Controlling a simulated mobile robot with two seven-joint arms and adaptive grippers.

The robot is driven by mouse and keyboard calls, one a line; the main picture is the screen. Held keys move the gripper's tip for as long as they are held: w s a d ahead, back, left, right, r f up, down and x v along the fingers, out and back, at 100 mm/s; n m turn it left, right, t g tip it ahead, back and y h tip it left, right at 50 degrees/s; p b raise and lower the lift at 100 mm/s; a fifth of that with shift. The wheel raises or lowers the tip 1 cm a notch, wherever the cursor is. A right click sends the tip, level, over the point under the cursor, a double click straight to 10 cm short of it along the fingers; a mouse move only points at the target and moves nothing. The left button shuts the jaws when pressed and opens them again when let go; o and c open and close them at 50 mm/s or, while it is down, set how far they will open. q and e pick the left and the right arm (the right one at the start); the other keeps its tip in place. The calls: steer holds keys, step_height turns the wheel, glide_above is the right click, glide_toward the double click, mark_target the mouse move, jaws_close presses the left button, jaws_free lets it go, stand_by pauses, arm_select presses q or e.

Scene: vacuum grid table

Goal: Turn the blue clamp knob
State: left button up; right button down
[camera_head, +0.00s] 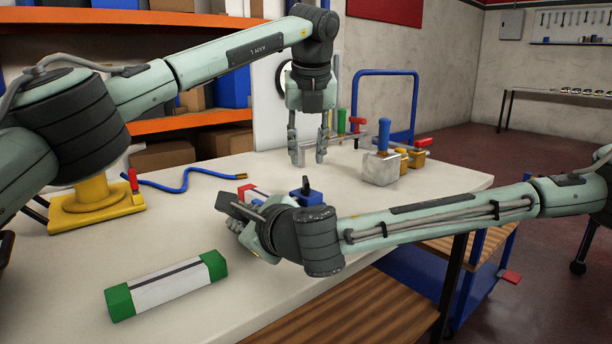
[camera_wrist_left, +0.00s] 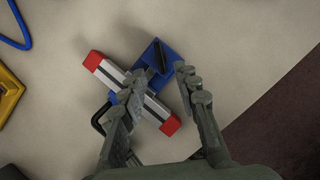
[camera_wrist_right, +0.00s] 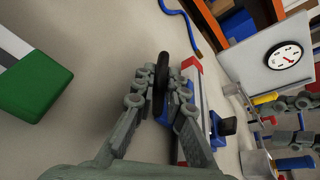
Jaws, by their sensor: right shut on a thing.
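The clamp has a blue block with a black lever (camera_head: 306,190) beside a white bar with red ends (camera_wrist_left: 145,92). The block also shows in the left wrist view (camera_wrist_left: 156,64) and right wrist view (camera_wrist_right: 222,128). My right gripper (camera_head: 236,212) is at the bar's near side. In the right wrist view its fingers (camera_wrist_right: 164,92) are shut on the clamp knob (camera_wrist_right: 161,72), seen as a black upright part with blue at its base. My left gripper (camera_head: 307,158) points down beyond the clamp, open and empty, above the table.
A green-ended white bar (camera_head: 165,284) lies at the table's (camera_head: 255,300) front left. A yellow base (camera_head: 95,203) and blue cable (camera_head: 185,182) lie at the left. A metal block with a blue handle (camera_head: 380,168) and other clamps stand at the back right. A dial panel (camera_wrist_right: 285,55) stands behind.

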mark_target(306, 179)
arm_select(q)
steer(key=x, duration=0.7)
jaws_close()
